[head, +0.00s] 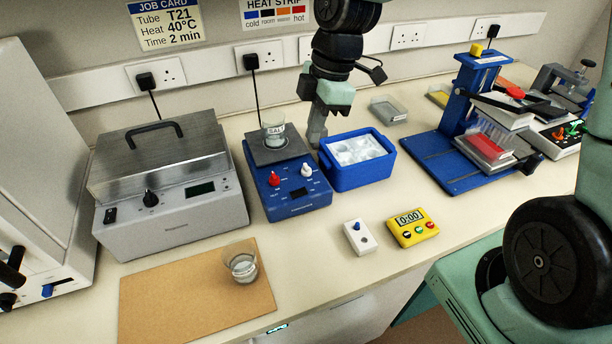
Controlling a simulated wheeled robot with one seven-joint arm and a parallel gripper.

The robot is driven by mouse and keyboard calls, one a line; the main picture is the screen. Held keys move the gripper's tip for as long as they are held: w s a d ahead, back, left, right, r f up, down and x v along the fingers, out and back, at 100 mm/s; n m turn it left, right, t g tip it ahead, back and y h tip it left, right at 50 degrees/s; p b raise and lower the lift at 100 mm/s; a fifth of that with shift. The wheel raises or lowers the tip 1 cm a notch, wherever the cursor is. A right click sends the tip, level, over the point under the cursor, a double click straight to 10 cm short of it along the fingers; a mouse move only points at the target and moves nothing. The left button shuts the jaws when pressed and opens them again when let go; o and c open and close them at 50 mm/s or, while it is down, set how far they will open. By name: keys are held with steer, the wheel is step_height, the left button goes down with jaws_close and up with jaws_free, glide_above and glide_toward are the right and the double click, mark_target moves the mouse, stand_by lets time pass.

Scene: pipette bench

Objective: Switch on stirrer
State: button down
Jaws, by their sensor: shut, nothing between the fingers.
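The blue stirrer (305,207) stands mid-left on the bench. Its front panel carries a red knob (274,180), a white knob (307,170) and a small display that looks dark. A labelled glass beaker (273,133) stands on its grey top plate. My gripper (316,138) points down just right of the plate, between the stirrer and the blue ice box, behind the white knob. Its fingers are shut and empty. I cannot tell whether the tips touch anything.
The blue ice box (362,178) stands close to the right of the stirrer. A grey heating bath (165,208) is close to the left. A white switch box (360,238) and a yellow timer (413,228) lie in front. A beaker (241,266) stands on a brown board (170,312).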

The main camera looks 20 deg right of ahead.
steer(key=shift+w+d, duration=0.15)
steer(key=shift+w, duration=0.1)
steer(key=p, duration=0.2)
glide_toward(303, 191)
steer(key=x, duration=0.5)
steer(key=shift+a+f, duration=0.2)
steer(key=shift+a, duration=0.05)
steer(key=shift+f, duration=0.65)
